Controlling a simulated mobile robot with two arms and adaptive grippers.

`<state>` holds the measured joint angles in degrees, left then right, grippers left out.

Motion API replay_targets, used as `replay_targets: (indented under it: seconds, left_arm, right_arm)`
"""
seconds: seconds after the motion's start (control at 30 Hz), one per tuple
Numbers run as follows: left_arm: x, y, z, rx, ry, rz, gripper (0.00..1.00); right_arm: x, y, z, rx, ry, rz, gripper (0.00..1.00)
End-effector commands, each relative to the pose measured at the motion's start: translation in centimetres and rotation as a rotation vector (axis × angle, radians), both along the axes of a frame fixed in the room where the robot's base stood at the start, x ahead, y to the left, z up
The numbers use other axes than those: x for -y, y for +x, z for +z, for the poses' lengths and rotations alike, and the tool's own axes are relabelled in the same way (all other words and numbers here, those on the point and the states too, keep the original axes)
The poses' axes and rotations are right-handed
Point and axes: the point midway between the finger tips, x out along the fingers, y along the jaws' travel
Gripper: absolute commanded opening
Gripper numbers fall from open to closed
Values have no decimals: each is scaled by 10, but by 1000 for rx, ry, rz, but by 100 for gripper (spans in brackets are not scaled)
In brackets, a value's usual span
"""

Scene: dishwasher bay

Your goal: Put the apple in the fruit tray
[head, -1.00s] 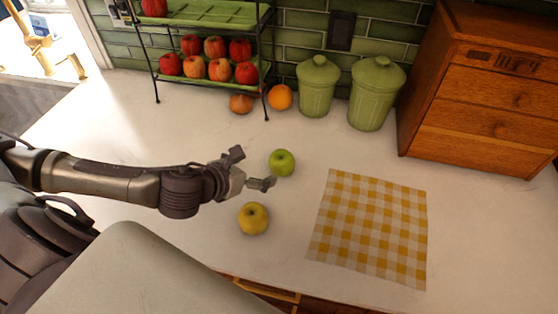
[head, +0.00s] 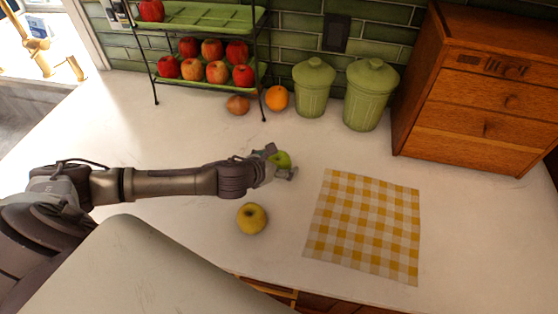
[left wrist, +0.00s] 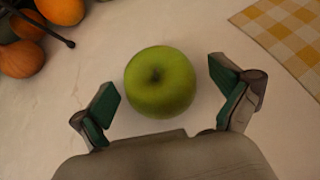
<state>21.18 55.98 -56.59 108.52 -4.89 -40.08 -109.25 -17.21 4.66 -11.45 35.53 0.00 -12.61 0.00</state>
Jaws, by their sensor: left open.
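A green apple (head: 284,159) stands on the white counter, partly hidden behind my left gripper in the head view. In the left wrist view the green apple (left wrist: 160,82) lies just ahead of and between the open fingers, with space on both sides. My left gripper (head: 283,163) is open and empty, and its fingertips (left wrist: 168,98) show green pads. A yellow apple (head: 252,218) rests nearer the front, below the left gripper. A two-tier green fruit tray (head: 200,17) on a black wire stand holds several red apples. My right gripper is not in view.
An orange (head: 276,98) and an onion-like brown item (head: 237,104) sit by the stand's foot. Two green canisters (head: 314,87) and a wooden drawer cabinet (head: 480,90) line the back wall. A yellow checked cloth (head: 365,225) lies flat at right. The left counter is clear.

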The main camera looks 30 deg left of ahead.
Motion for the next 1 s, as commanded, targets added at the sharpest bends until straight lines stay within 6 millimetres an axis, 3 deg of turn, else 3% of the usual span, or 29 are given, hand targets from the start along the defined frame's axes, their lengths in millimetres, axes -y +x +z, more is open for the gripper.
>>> replay_targets:
  seconds: [0.3, 0.77, 1.0]
  left_arm:
    - [1, 5, -4, 0, 1, -1, 98]
    - [1, 5, -3, 1, 0, 0, 23]
    - [0, 5, -1, 2, 0, 0, 23]
  right_arm:
    - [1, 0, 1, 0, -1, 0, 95]
    - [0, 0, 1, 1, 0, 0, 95]
    - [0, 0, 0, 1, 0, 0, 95]
